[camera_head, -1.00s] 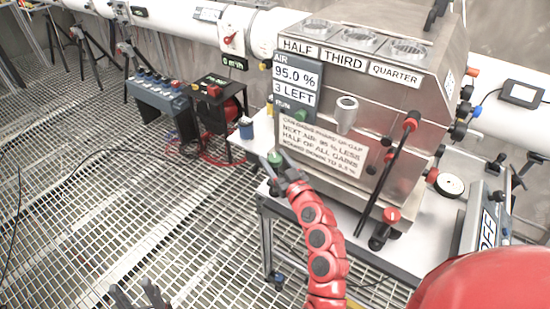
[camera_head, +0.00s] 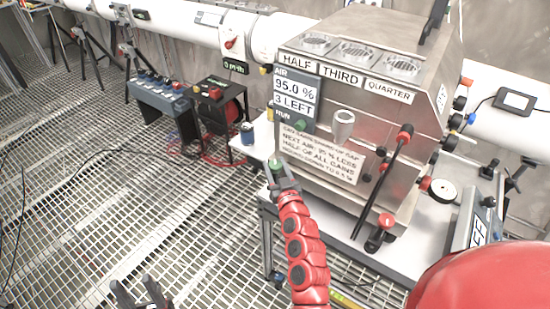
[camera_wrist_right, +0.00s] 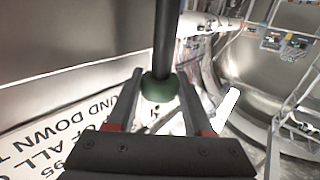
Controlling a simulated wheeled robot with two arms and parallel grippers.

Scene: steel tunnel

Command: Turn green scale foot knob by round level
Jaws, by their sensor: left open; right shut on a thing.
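The green knob (camera_head: 275,164) sits at the near left corner of the steel box on the table. My right gripper (camera_head: 282,178), on the red arm, is shut on it. In the right wrist view the green knob (camera_wrist_right: 160,88) lies between the two fingers (camera_wrist_right: 159,103), with a dark rod rising from it. My left gripper (camera_head: 142,293) is open and empty, low over the floor grating at the bottom edge. A round white-faced disc (camera_head: 443,190) lies on the table right of the box; I cannot tell whether it is the round level.
A black lever (camera_head: 382,182) stands out in front. The grating at left is mostly open.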

